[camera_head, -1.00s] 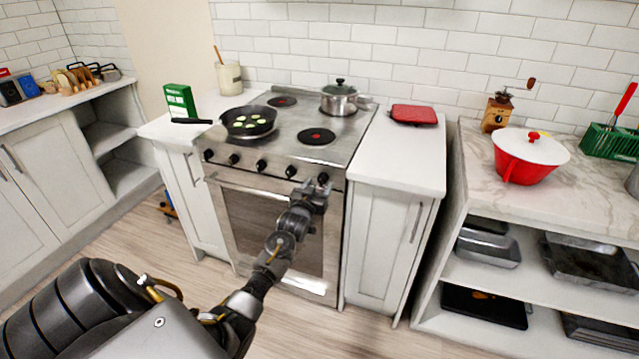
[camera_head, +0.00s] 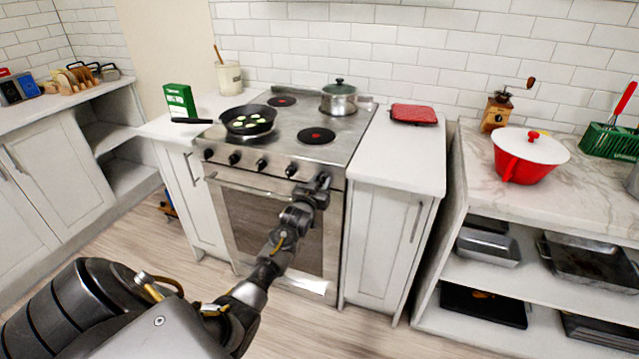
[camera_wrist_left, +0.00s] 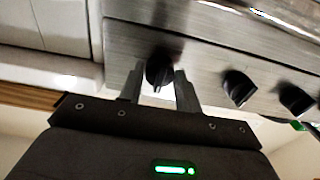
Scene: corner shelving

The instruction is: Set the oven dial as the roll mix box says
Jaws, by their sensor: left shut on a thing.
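The steel oven (camera_head: 262,200) stands in the middle of the head view, with a row of black dials along its front panel. My left gripper (camera_head: 321,182) is at the rightmost dial and covers most of it. In the left wrist view, the fingers of my left gripper (camera_wrist_left: 160,80) are on either side of that dial (camera_wrist_left: 158,70), shut on it. The dial's pointer and markings are too small or dark to read. A green box (camera_head: 180,101), likely the roll mix box, stands upright on the counter left of the hob; its print cannot be read. My right gripper is not in view.
A black frying pan (camera_head: 248,121) and a lidded steel pot (camera_head: 339,99) sit on the hob. A red folded item (camera_head: 414,114) lies on the right counter (camera_head: 400,160). Another dial (camera_wrist_left: 238,88) is close beside the gripper. The floor before the oven is clear.

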